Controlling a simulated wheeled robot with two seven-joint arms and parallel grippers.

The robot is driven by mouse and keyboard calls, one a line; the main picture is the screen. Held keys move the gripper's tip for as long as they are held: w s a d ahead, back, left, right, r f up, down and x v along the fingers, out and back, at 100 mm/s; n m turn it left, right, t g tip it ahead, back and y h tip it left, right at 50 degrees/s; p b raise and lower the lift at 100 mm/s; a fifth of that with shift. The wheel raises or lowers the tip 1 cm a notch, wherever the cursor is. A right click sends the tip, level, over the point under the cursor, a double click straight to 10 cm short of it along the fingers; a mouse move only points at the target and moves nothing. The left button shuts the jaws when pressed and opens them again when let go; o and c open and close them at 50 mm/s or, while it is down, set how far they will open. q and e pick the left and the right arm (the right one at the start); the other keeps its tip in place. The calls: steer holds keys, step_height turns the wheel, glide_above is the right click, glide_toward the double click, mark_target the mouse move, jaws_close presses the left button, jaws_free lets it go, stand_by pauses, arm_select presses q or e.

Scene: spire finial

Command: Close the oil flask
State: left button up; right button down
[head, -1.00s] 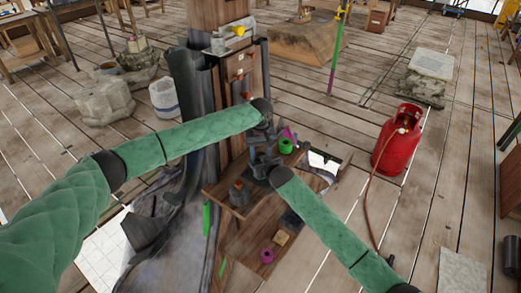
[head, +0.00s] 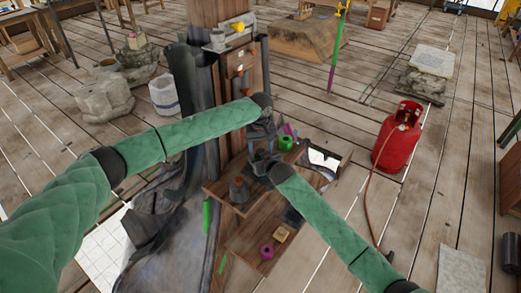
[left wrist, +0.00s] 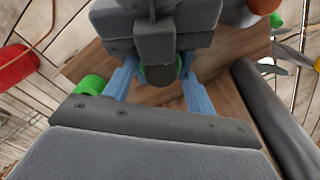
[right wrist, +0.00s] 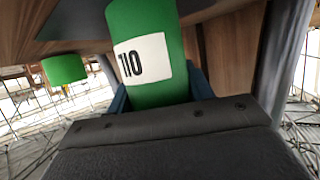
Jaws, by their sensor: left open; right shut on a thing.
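The oil flask, a green cylinder (right wrist: 150,60) with a white label, stands between the blue fingers of my right gripper (right wrist: 160,92), which is shut on it. Its top is out of that picture. In the left wrist view, the flask's green edge (left wrist: 148,71) and a dark round piece (left wrist: 163,76) at its top show between the fingers of my left gripper (left wrist: 155,90). The left fingers are open, one on each side, apart from it. I cannot tell whether the dark piece is a cap or the neck. In the head view, my left gripper (head: 262,133) is just above my right gripper (head: 262,164).
A wooden bench (head: 222,192) lies below the grippers. A green round object (head: 286,143) stands beside them. A grey pot (head: 238,190) and a magenta ring-like object (head: 267,252) are nearer. A red gas cylinder (head: 397,140) stands on the floor to the right.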

arm_select(q)
steer(key=shift+r, duration=1.9)
steer(key=shift+o, duration=0.2)
steer(key=o, duration=0.5)
step_height(320, 180, up, 12)
